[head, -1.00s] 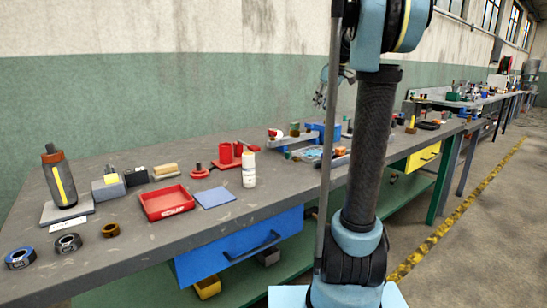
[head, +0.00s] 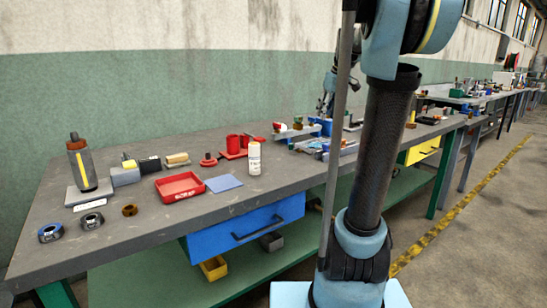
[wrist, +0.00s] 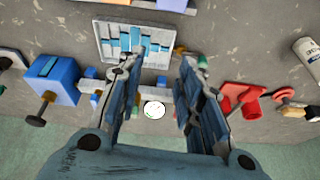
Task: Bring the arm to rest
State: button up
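My arm (head: 372,150) stands upright in the right half of the head view. My gripper (wrist: 160,62) is open in the wrist view, its two fingers apart with nothing held between them. It points down over the workbench. In the head view the gripper end is small and partly hidden behind my arm and a thin post. Below the fingers in the wrist view are a tray of blue strips (wrist: 132,44), a blue block (wrist: 50,78) and a red part (wrist: 243,98). I cannot tell whether the fingers touch anything.
The grey workbench (head: 150,228) holds a bottle (head: 82,165), a red tray (head: 180,187), a blue mat (head: 222,183), a white bottle (head: 254,158) and tape rolls (head: 50,233). A blue drawer (head: 245,228) hangs below. Open floor (head: 465,240) lies to the right.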

jog(key=s+a+f+m+g+h, duration=0.1)
jog(key=s+f+m, duration=0.4)
jog(key=s+f, duration=2.3)
jog(key=s+h, duration=0.1)
jog(key=s, duration=0.3)
jog(key=shift+s+a+f+m, duration=0.25)
jog(key=shift+s+f+m, duration=0.15)
jog(key=shift+w+f, duration=0.2)
jog(key=shift+w, duration=0.25)
